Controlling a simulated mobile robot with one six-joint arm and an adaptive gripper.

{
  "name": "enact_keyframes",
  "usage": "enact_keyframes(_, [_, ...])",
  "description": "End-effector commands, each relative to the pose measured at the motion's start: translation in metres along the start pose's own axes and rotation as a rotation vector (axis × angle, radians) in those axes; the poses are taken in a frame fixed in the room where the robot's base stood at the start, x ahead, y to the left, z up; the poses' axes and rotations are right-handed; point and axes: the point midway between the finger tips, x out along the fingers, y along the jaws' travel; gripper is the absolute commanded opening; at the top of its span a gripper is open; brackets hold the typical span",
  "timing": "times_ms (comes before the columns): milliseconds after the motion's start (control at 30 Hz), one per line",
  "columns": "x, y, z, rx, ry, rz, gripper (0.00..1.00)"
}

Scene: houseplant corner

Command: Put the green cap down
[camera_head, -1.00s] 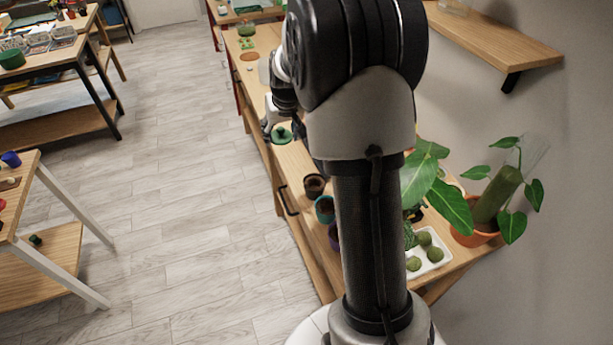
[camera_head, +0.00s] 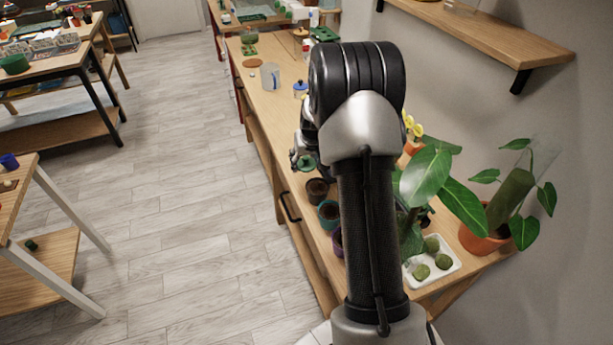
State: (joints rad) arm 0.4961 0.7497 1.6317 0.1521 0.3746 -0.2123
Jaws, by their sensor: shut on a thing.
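The green cap (camera_head: 305,163) is a small round green piece at the left edge of the wooden bench, just beyond the row of small pots. My gripper (camera_head: 303,158) is at the cap and shut on it. My arm hides much of the gripper and the bench behind it. I cannot tell whether the cap touches the bench top.
Small dark pots (camera_head: 318,190) stand along the bench's left edge, close to the gripper. A white tray (camera_head: 453,270) with moss balls and a potted climbing plant (camera_head: 488,238) stand at the right. A blue-lidded jar (camera_head: 300,90) and clear bench top (camera_head: 262,115) lie farther back.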

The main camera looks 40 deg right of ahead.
Motion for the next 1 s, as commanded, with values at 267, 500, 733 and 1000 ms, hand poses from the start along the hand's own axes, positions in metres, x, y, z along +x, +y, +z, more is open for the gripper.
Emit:
enact_keyframes(267, [0.022,0.0,0.01,0.0,-0.001,0.0,0.41])
enact_keyframes(500, [0.048,0.001,0.02,0.0,0.001,0.0,0.41])
enact_keyframes(733, [0.048,0.001,0.019,0.0,0.001,0.0,0.41])
enact_keyframes(1000, [0.056,0.001,0.023,0.0,0.001,0.0,0.41])
